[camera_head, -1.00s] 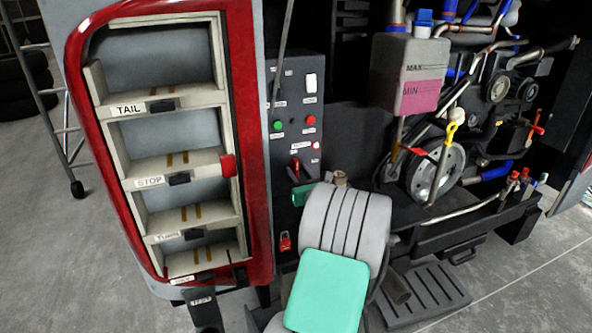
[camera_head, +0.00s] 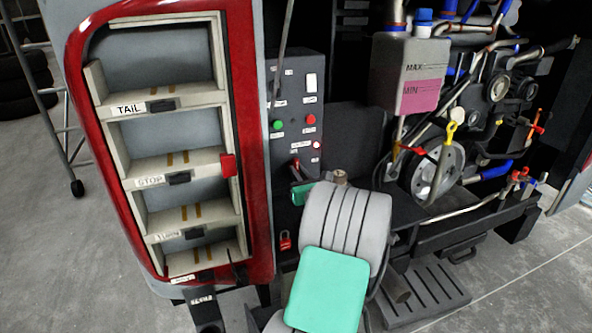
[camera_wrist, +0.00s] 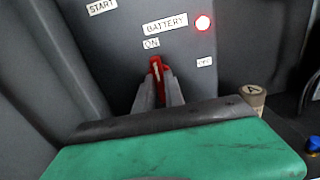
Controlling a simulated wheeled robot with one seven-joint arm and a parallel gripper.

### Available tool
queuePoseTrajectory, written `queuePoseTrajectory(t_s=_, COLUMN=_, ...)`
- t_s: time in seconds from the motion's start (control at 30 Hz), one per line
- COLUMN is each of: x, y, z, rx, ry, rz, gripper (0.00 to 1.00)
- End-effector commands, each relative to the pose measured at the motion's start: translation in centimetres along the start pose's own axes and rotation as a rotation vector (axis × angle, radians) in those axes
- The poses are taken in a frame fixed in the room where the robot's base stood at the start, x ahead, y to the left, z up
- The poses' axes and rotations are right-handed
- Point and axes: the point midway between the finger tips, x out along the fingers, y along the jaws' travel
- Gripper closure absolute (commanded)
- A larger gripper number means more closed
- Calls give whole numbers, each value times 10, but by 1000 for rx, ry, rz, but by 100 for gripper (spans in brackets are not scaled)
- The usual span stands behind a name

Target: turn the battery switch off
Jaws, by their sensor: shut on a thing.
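The battery switch has a red handle (camera_wrist: 156,68), seen in the wrist view on the grey panel below the BATTERY label (camera_wrist: 166,25). The handle stands nearly upright, its top toward the ON label (camera_wrist: 151,43); the OFF label (camera_wrist: 204,62) is to its right. A red lamp (camera_wrist: 203,23) beside the BATTERY label is lit. My gripper (camera_wrist: 160,88) is shut on the handle, one finger on each side; its fingers hide the handle's lower part. In the head view, the red handle (camera_head: 295,163) shows small above my gripper, mostly covered by my arm.
A red padlock (camera_head: 285,240) hangs below. The red-framed lamp housing (camera_head: 262,200) stands close on the left, the engine pulley (camera_head: 437,172) on the right.

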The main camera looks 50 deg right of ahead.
Motion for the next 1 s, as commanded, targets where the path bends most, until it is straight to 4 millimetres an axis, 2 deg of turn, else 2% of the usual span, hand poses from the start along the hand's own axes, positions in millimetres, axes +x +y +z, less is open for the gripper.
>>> queuePoseTrajectory(t_s=1.0, x=0, y=0, z=3, rx=355, ry=2, rz=0, gripper=100)
